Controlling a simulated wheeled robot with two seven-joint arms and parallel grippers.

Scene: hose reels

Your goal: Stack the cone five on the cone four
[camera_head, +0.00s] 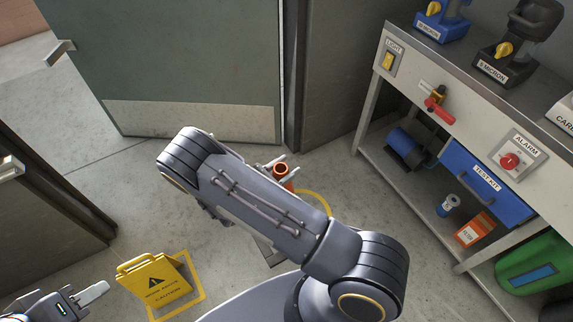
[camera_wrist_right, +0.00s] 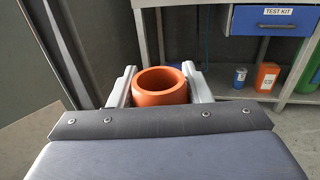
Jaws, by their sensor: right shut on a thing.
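An orange cone (camera_head: 281,170) shows its round open top beside my right forearm in the head view. It also shows in the right wrist view (camera_wrist_right: 160,86), between the two fingers. My right gripper (camera_head: 285,177) is shut on this cone, with a finger on each side of its top. The cone's lower part is hidden, and I see no number on it. I cannot tell whether another cone is under it. My left gripper (camera_head: 95,293) is at the lower left, away from the cone; its opening is not clear.
A yellow caution sign (camera_head: 155,285) stands on the floor in a yellow square. A yellow curved floor marking (camera_head: 321,199) lies right of my right arm. A workbench (camera_head: 452,115) with a lower shelf is at the right. A grey-green door (camera_head: 180,60) is at the back.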

